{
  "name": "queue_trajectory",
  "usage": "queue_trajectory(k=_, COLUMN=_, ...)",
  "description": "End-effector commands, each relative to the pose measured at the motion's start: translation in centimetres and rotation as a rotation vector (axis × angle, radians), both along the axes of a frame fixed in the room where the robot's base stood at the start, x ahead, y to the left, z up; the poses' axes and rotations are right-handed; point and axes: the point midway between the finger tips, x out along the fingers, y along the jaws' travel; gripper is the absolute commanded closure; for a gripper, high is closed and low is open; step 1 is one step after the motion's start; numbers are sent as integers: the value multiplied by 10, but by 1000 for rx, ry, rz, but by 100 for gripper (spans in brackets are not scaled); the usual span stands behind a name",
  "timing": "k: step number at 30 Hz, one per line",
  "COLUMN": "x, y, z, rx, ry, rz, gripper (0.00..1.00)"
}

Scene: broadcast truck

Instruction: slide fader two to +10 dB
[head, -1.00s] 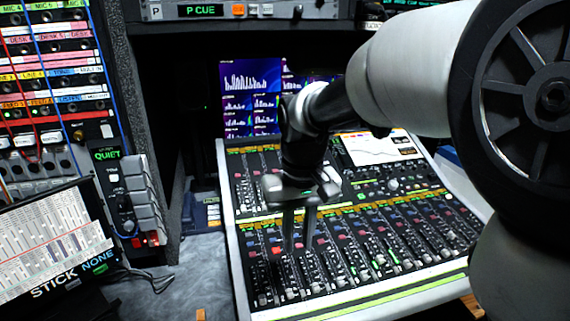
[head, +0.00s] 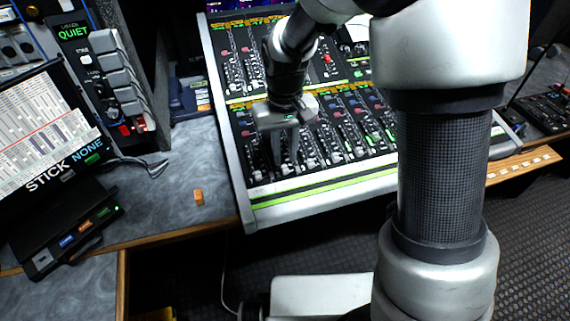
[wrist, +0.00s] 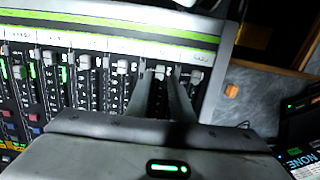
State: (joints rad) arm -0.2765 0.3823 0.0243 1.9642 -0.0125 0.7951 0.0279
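The mixing console (head: 345,191) has a row of upright fader slots with small light caps near its front edge. My gripper (head: 284,160) is over the left end of this row, fingers pointing down. In the wrist view, the row appears turned around, so its left end is at the right. There my two fingers (wrist: 161,77) stand slightly apart, one on each side of the second cap from that end, the fader two cap (wrist: 160,72). I cannot tell whether they touch it. The end cap (wrist: 196,76) is outside the fingers. The scale marks are too small to read.
A small orange block (head: 198,196) lies on the grey desk left of the console. A black device (head: 65,235) with a tilted screen stands farther left. A grey unit with a QUIET display (head: 105,75) is behind it. Dark floor lies in front of the console.

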Motion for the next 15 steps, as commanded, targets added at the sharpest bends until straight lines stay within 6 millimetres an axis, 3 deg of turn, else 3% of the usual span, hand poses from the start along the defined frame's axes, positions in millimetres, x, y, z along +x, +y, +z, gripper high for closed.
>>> queue_trajectory(k=1, x=-1, y=0, z=-12, rx=-1, ry=3, rz=0, gripper=80)
queue_trajectory(k=6, x=0, y=0, z=-31, rx=0, ry=1, rz=0, gripper=80)
queue_trajectory(k=15, x=0, y=0, z=-38, rx=0, ry=-1, rz=0, gripper=80)
